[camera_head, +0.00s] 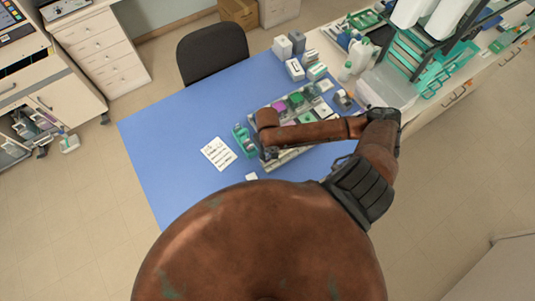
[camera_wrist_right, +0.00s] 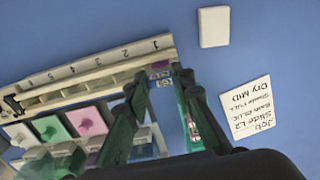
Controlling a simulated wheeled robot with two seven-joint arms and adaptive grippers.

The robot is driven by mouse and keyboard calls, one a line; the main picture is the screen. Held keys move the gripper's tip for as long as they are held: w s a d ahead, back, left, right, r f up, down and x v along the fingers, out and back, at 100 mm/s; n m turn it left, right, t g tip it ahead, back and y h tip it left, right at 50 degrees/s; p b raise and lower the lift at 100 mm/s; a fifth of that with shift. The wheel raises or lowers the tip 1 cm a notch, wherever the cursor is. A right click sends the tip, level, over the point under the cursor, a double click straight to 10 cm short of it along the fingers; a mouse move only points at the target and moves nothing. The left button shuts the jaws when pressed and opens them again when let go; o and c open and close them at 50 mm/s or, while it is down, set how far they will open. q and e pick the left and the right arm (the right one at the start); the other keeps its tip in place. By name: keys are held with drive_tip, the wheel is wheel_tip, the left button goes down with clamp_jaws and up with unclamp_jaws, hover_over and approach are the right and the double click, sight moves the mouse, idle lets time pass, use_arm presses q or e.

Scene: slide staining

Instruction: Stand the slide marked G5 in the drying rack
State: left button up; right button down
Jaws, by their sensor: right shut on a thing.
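My right gripper (camera_wrist_right: 161,84) shows in the right wrist view with its dark green fingers shut on a thin glass slide (camera_wrist_right: 160,75). The slide's small label end shows between the fingertips; its mark is too small to read. In the head view the right gripper (camera_head: 267,153) is at the left end of the staining station, mostly hidden under my arm. A pale rack with numbered slots (camera_wrist_right: 85,75) lies beside the gripper in the wrist view. A green holder (camera_head: 242,139) stands just left of the gripper in the head view. I cannot tell which is the drying rack.
Pink, green and white dishes (camera_wrist_right: 88,122) sit beside the numbered rack. A printed card (camera_head: 218,153) and a small white block (camera_wrist_right: 213,27) lie on the blue mat (camera_head: 165,130). Boxes and bottles (camera_head: 296,68) stand at the back. The mat's left side is clear.

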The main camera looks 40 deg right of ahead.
drive_tip(key=shift+f, duration=0.35)
idle(0.3)
drive_tip(key=c, duration=1.6)
unclamp_jaws()
drive_tip(key=shift+r, duration=0.1)
wheel_tip(320, 180, up, 12)
drive_tip(key=shift+f, duration=0.1)
